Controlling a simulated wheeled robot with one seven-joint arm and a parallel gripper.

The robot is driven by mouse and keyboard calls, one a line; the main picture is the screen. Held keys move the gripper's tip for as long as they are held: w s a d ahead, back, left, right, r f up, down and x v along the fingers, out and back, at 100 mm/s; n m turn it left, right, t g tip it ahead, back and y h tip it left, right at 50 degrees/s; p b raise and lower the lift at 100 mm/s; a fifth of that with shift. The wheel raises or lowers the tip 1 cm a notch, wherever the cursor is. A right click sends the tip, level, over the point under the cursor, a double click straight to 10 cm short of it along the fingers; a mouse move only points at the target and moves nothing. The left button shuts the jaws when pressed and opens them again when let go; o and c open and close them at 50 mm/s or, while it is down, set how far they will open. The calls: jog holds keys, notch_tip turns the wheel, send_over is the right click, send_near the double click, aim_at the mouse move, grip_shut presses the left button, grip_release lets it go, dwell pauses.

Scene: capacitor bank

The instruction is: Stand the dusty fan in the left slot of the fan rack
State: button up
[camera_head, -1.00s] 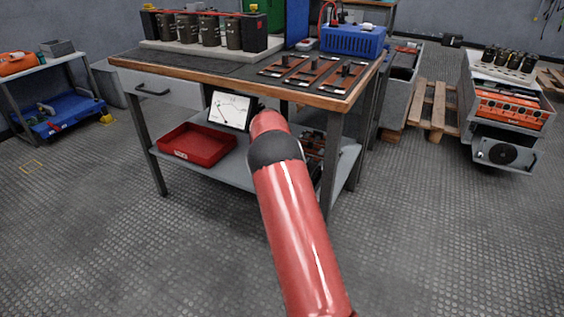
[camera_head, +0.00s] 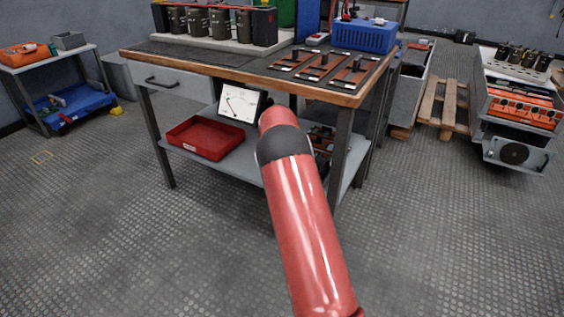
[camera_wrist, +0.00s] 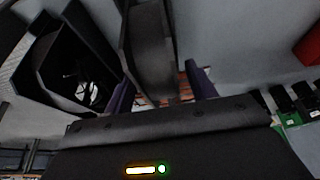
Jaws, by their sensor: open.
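In the wrist view, my gripper (camera_wrist: 162,92) is open, with a purple finger on each side. A dark, flat slab (camera_wrist: 150,45) stands between and beyond the fingers; it may be a fan seen edge-on, and I cannot tell whether the fingers touch it. To its left is a black square-framed fan (camera_wrist: 62,62) with a pale centre. I cannot tell which fan is dusty. In the head view, my red arm hides my gripper by the bench's lower shelf (camera_head: 238,163). Partly hidden parts (camera_head: 322,140) show there right of the arm; I cannot make out the rack's slots.
The wooden-edged bench top (camera_head: 200,62) overhangs the lower shelf. A red tray (camera_head: 205,138) and a white-faced meter (camera_head: 241,104) are left of my arm. Green circuit boards (camera_wrist: 291,119) show in the wrist view. A cabinet (camera_head: 518,105) stands right; the front floor is open.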

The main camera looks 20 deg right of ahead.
jog(key=v, duration=0.3)
jog(key=shift+s+a+f, duration=0.1)
jog(key=shift+a, duration=0.2)
jog(key=s+a, duration=0.7)
jog(key=a, duration=0.1)
jog(key=s+a+r+n+t+y, duration=0.1)
jog(key=s+a+r+n+y, duration=0.15)
jog(key=s+r, duration=0.6)
jog(key=s+a+r+n+y, duration=0.15)
jog(key=s+a+r, duration=0.25)
jog(key=s+r, duration=0.4)
jog(key=s+a+n+t, duration=0.1)
jog(key=s+a+n, duration=0.1)
jog(key=s, duration=0.8)
jog(key=s+a+n, duration=0.3)
jog(key=s+n, duration=0.1)
jog(key=s, duration=0.7)
jog(key=shift+s+r+t, duration=0.2)
jog(key=shift+s+t, duration=0.1)
jog(key=shift+t, duration=0.1)
